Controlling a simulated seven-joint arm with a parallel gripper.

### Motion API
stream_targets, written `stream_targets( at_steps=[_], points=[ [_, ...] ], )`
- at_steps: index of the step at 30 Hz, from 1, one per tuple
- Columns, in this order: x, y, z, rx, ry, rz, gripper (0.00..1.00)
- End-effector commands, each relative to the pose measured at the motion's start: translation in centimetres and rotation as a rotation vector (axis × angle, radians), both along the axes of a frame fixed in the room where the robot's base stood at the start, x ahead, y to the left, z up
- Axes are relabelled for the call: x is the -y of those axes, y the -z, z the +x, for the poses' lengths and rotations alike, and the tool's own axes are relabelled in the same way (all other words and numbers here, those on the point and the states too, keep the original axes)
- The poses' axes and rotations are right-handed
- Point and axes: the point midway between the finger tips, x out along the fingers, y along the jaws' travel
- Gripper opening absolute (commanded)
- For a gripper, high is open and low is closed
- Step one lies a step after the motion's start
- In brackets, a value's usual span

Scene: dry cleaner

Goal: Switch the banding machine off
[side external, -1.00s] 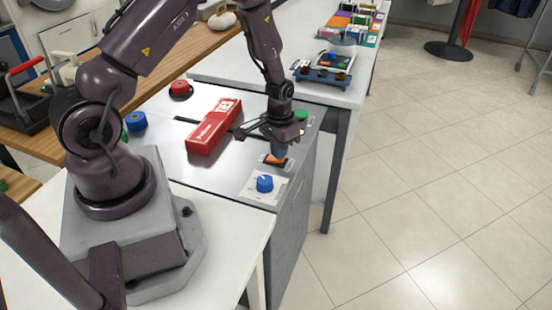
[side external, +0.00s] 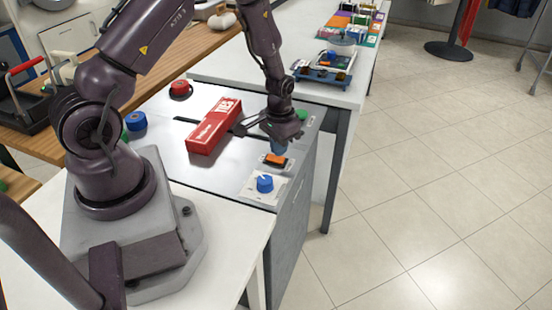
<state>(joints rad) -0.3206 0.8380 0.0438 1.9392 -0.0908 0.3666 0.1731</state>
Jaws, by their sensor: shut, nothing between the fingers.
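The banding machine (side external: 228,174) is a grey cabinet with a flat top. On its right edge an orange rocker switch (side external: 275,160) sits in a dark frame on a light plate. A blue knob (side external: 264,184) on a white plate is nearer the camera. My gripper (side external: 279,148) points down just above and behind the orange switch. Its bluish fingertips are together with nothing held. They look slightly clear of the switch, though the gap is hard to judge. The rocker's tilt is too small to read.
A red box marked TIES (side external: 214,126) lies on the machine top, left of my gripper. A green button (side external: 302,115) is partly hidden behind my gripper. Red (side external: 181,89) and blue (side external: 136,121) rolls stand at the left. A white table (side external: 300,50) with trays is behind.

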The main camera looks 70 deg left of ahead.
Motion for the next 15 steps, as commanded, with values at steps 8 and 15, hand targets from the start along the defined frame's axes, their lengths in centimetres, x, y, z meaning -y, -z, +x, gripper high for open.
stream_targets(
  at_steps=[8,15],
  points=[
    [0.0,-2.3,0.1,0.003,0.001,0.002,0.00],
    [0.0,-4.2,0.0,0.001,0.001,0.001,0.00]
  ],
)
